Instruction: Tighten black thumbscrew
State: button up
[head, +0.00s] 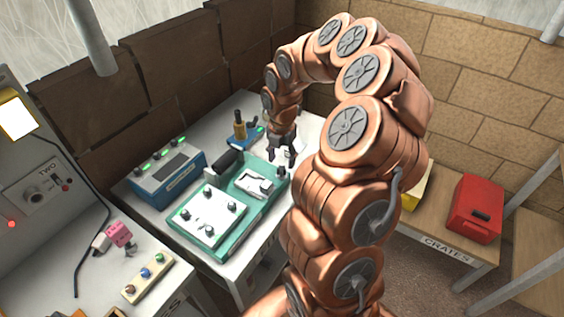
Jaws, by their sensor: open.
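Several small black thumbscrews stand on the white plate (200,222) of a teal fixture (238,240) on the white table; one black thumbscrew (209,230) is at its front. A dark knob (266,187) sits on a smaller white block (250,184) at the fixture's right. My gripper (284,163) is open and points down above the fixture's back right corner, close to that block. I cannot tell whether anything is between its fingers. It is too small to see which thumbscrew is loose.
A blue box with green lights (165,183) stands left of the fixture. A blue stand with a yellow-and-black part (240,128) is behind it. A black cylinder (223,162) lies at the fixture's back edge. A bench with a red case (474,208) is at right.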

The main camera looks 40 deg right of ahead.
aim_at(282, 168)
jog(key=n+p, duration=0.2)
jog(key=n, duration=0.1)
jog(key=shift+r+n, duration=0.25)
jog(key=shift+n, duration=0.05)
jog(key=shift+f+n, duration=0.25)
jog(key=shift+n, duration=0.25)
jog(key=n, duration=0.3)
jog(key=shift+f, duration=0.15)
jog(key=shift+f+b, duration=0.95)
jog(key=shift+f, duration=0.9)
grip_shut()
